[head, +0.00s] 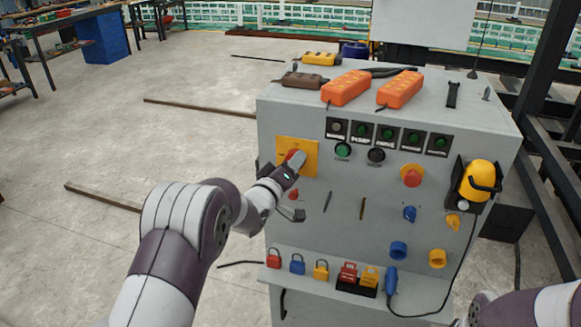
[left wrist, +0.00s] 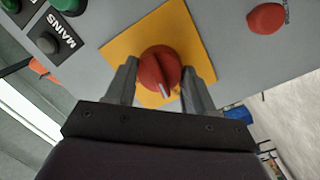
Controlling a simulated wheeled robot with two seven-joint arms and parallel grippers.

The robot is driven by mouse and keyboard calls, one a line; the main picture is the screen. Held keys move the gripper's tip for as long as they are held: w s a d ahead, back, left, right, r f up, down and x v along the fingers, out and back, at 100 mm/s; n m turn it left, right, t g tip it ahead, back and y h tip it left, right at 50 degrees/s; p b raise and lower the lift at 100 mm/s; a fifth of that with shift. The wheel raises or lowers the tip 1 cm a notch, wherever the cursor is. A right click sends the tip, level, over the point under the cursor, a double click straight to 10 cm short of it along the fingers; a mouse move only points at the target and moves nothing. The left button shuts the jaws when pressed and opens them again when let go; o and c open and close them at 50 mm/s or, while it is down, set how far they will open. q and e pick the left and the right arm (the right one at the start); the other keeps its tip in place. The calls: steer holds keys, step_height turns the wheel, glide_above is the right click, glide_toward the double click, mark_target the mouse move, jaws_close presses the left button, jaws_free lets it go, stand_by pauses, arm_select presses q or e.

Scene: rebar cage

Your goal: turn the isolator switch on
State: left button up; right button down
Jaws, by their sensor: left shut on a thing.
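The isolator switch is a red rotary knob (left wrist: 160,68) with a pale pointer mark, set on a yellow square plate (left wrist: 190,30) on the grey panel. In the head view the yellow plate (head: 311,150) is at the panel's upper left, and the knob (head: 292,155) is partly hidden by my gripper. My left gripper (left wrist: 160,80) is shut on the red knob, one finger on each side of it. It also shows at the knob in the head view (head: 298,161). Part of my right arm shows at the lower right of the head view; its gripper is out of view.
Orange socket blocks (head: 346,88) rest on top. Bars lie on the open floor at left.

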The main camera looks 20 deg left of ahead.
arm_select(q)
steer(key=shift+d+r+m+g+y+b, duration=0.15)
steer(key=shift+m+y+b, duration=0.25)
steer(key=shift+m+b, duration=2.25)
steer(key=shift+f+m+g+y+b, duration=0.1)
steer(key=shift+m+g+y+b, duration=0.25)
steer(key=shift+m+b, duration=2.3)
steer(key=shift+d+r+m+g+y+b, duration=0.1)
steer(key=shift+m+y+b, duration=0.35)
steer(key=shift+m+b, duration=2.2)
steer(key=shift+n+b, duration=0.45)
steer(key=shift+b, duration=0.15)
steer(key=o, duration=1)
steer(key=shift+o, duration=0.2)
steer(key=shift+s, duration=0.1)
